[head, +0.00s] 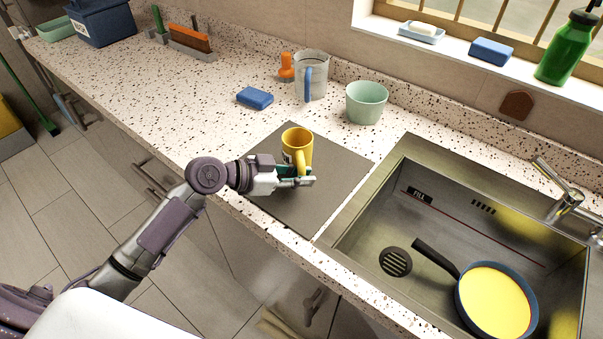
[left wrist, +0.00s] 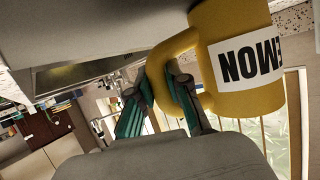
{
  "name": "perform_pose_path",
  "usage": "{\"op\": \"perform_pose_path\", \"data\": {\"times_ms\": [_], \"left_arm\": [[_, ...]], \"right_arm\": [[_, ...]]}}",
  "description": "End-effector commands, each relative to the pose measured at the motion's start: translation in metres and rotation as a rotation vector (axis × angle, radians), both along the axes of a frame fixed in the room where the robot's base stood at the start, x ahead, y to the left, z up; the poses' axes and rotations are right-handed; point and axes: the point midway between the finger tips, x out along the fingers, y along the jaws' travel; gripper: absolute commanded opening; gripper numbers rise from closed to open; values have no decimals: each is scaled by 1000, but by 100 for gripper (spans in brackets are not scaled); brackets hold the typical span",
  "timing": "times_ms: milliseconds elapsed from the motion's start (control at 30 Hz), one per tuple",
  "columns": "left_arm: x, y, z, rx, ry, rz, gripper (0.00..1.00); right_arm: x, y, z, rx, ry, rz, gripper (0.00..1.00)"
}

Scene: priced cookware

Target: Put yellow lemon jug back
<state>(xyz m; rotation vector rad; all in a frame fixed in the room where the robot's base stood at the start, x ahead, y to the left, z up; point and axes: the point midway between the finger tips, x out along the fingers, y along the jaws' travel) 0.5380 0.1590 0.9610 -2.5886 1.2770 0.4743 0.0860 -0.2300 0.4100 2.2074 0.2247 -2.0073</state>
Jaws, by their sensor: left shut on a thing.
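The yellow jug (head: 298,141) is upright over the dark grey mat (head: 338,182) on the counter. I cannot tell whether its base touches the mat. My left gripper (head: 304,176) is shut on the jug's handle, on the near side. In the left wrist view its green-padded fingers (left wrist: 160,108) lie on both sides of the handle. My right gripper is not in view.
A clear measuring jug with a blue handle (head: 312,75), a mint green bowl (head: 366,103), a blue sponge (head: 255,97) and an orange item (head: 286,66) stand behind. The sink (head: 440,225), right of the mat, holds a blue pan (head: 496,299).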

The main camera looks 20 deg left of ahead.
Motion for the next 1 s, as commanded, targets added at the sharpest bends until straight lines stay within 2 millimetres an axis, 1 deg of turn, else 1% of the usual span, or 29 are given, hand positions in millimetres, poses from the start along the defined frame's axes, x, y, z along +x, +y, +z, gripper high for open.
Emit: {"op": "perform_pose_path", "data": {"times_ms": [200,333,367,400,500,767,867,933,1000], "left_arm": [[0,0,0,0,-2,0,0],[0,0,-4,0,-2,-1,0],[0,0,-3,1,-1,0,20],[0,0,-3,1,-1,0,26],[0,0,-3,1,-1,0,41],[0,0,-2,0,-1,0,41],[0,0,3,-1,-1,0,41],[-4,6,1,3,0,2,41],[-11,15,4,4,-2,2,41]], "right_arm": [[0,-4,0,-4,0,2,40],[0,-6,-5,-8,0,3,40],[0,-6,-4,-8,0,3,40],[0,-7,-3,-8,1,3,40],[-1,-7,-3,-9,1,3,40],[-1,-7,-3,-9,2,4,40],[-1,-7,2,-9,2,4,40],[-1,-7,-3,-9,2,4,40],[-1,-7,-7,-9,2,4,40]]}}
